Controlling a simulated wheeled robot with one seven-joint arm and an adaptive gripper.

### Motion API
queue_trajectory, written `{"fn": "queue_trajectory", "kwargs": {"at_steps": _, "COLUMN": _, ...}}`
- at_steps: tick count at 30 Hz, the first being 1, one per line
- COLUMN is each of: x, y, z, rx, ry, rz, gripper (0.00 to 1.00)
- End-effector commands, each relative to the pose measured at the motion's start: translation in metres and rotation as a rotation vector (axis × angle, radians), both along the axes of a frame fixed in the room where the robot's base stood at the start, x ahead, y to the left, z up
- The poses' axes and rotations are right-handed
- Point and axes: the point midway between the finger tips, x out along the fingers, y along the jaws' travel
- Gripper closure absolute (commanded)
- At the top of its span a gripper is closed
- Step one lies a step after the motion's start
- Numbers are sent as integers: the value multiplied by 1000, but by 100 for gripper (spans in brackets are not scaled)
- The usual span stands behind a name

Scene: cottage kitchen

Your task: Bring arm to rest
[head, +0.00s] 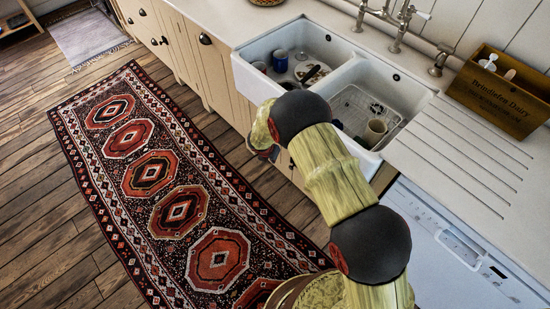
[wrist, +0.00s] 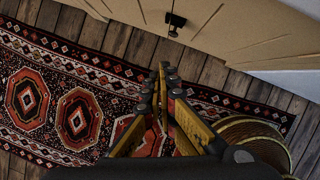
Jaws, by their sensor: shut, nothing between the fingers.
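My arm shows in the head view, bent in front of the sink cabinet, with its outer part turned away from the camera. My gripper (wrist: 164,72) shows in the wrist view, with its yellow and black fingers brought together and nothing between them. It hangs in the air over the patterned rug (wrist: 52,108), apart from the cabinet. In the head view the gripper is mostly hidden behind my own arm.
The double sink (head: 345,72) holds dishes, with a blue cup (head: 280,61) in the left basin and a beige mug (head: 375,131) in the right. A wooden box (head: 500,92) stands on the counter (head: 470,150). A white dishwasher (head: 440,245) is below. The wooden floor (head: 35,160) is clear at left.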

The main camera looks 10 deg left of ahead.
Motion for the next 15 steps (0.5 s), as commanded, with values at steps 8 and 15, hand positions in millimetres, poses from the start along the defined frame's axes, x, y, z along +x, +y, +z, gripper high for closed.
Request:
{"fn": "queue_trajectory", "kwargs": {"at_steps": 8, "x": -7, "y": 4, "z": 19, "rx": -1, "ry": 1, "rz": 0, "gripper": 100}}
{"fn": "queue_trajectory", "kwargs": {"at_steps": 15, "x": -7, "y": 4, "z": 20, "rx": -5, "ry": 1, "rz": 10, "gripper": 100}}
